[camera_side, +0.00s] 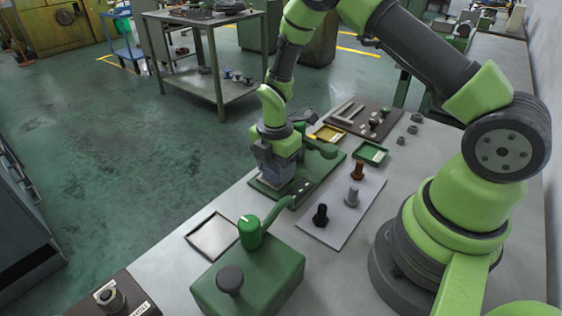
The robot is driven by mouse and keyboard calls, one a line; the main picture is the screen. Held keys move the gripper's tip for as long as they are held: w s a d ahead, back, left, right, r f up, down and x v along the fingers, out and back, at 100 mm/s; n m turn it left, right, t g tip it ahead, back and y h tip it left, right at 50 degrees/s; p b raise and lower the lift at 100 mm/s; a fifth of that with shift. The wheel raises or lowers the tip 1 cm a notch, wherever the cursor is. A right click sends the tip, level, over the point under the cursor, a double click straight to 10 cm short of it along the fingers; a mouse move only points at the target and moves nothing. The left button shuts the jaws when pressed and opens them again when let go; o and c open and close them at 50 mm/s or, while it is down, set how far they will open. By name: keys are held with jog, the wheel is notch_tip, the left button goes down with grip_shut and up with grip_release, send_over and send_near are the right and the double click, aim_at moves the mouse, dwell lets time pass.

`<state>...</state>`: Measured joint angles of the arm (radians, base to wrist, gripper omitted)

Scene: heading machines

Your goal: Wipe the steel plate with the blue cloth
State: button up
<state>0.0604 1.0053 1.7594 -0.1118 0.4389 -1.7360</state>
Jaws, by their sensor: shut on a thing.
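The steel plate (213,237) is a pale square with a dark rim, lying flat on the bench left of centre. My gripper (271,174) points down above a green machine base, to the right of and behind the plate. It is shut on a small blue-grey piece, which looks like the blue cloth (271,169). The jaws hide part of the cloth, and I cannot tell whether it touches the green base. The gripper and cloth are apart from the plate.
A green box with a lever and knob (250,280) stands in front of the plate. A white board (343,215) with bolts lies to the right. Green (372,153) and yellow (328,133) trays and a dark tool board (350,117) lie behind. The bench's left edge is close to the plate.

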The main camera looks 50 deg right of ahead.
jog(key=a, duration=0.2)
jog(key=shift+a+r, duration=0.3)
jog(key=shift+a, duration=0.05)
jog(key=shift+a+f, duration=0.1)
jog(key=shift+a, duration=0.25)
jog(key=shift+w+d, duration=0.35)
jog(key=shift+d, duration=1.6)
jog(key=shift+d+f, duration=0.15)
jog(key=shift+d, duration=1.3)
jog(key=shift+a+f, duration=0.1)
jog(key=shift+a, duration=1)
jog(key=a, duration=0.3)
jog(key=shift+a+r, duration=0.1)
jog(key=shift+r, duration=0.25)
jog(key=shift+a, duration=0.35)
jog(key=shift+a+f, duration=0.3)
jog(key=shift+a, duration=0.05)
notch_tip(320, 180, up, 8)
send_over(264, 187)
jog(key=shift+s+f, duration=0.15)
jog(key=shift+f, duration=1.4)
jog(key=shift+s+f, duration=0.1)
jog(key=shift+f, duration=1.4)
